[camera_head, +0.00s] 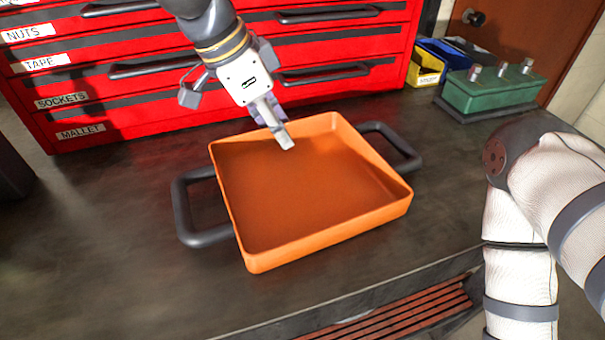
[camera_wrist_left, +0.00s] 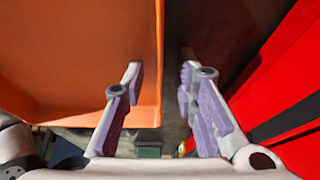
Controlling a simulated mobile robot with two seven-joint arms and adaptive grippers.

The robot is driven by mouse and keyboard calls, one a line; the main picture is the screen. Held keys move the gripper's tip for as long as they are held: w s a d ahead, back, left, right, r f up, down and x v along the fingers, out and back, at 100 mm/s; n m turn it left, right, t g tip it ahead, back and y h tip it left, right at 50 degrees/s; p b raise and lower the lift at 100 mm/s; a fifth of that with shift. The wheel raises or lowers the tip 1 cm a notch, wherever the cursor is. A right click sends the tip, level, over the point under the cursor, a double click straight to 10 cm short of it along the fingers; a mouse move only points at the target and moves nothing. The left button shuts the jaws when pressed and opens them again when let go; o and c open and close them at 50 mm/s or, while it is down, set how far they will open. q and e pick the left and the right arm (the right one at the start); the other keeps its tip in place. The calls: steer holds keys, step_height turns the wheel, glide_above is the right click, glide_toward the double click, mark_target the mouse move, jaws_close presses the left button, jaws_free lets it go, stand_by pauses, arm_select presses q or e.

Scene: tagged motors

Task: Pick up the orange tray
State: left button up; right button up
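The orange tray (camera_head: 305,195) lies flat and empty on the dark workbench, with a dark handle on its left side (camera_head: 183,210) and one on its right side (camera_head: 405,145). My left gripper (camera_head: 278,128) is at the far wall of the tray, pointing down. In the left wrist view the gripper (camera_wrist_left: 160,76) is open. The tray (camera_wrist_left: 80,60) shows there with its wall edge between the two fingers, one finger on the inner side and one on the outer side. I cannot tell whether either finger touches it. My right gripper is out of view.
A red drawer cabinet (camera_head: 130,95) with labelled drawers stands close behind the tray. At the back right are a yellow bin (camera_head: 427,68), blue bins and a green box (camera_head: 490,92) with several knobs. The workbench (camera_head: 110,240) is clear left of the tray.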

arm_select(q)
jaws_close()
